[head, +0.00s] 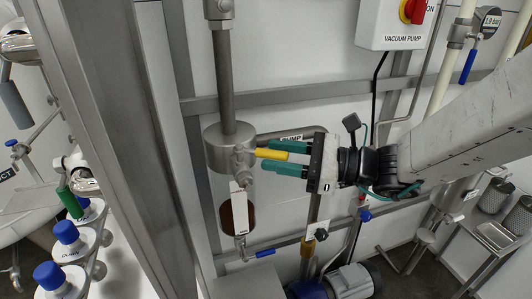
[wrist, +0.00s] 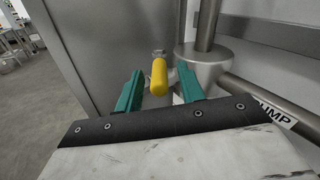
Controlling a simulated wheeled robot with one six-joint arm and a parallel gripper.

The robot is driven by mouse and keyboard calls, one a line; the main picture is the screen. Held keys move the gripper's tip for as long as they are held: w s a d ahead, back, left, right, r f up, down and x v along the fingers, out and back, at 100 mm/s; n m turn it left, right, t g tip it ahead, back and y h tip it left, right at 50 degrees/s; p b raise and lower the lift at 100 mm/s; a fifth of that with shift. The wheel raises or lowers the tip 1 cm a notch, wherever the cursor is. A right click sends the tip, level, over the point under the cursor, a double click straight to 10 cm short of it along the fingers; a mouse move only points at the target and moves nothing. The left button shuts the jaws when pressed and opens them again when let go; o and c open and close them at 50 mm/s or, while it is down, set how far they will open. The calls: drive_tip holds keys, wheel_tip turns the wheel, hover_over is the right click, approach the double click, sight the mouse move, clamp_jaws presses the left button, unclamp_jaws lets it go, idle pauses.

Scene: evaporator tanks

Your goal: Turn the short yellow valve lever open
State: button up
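The short yellow valve lever (head: 272,154) sticks out to the right from a round steel fitting (head: 226,147) on a vertical pipe. In the wrist view the yellow lever (wrist: 159,77) points toward the camera. My gripper (head: 279,157) is open, with its teal fingers on either side of the lever.
A sight glass with brown liquid (head: 236,215) hangs below the fitting, with a blue lever (head: 264,253) under it. A steel frame post (head: 180,100) stands close on the left. The vacuum pump box (head: 390,25) is on the wall above. A pipe labelled PUMP (wrist: 270,112) runs to the right.

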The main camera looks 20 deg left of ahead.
sight(260, 153)
drive_tip(key=shift+s+a, duration=0.15)
drive_tip(key=shift+a, duration=1.25)
clamp_jaws()
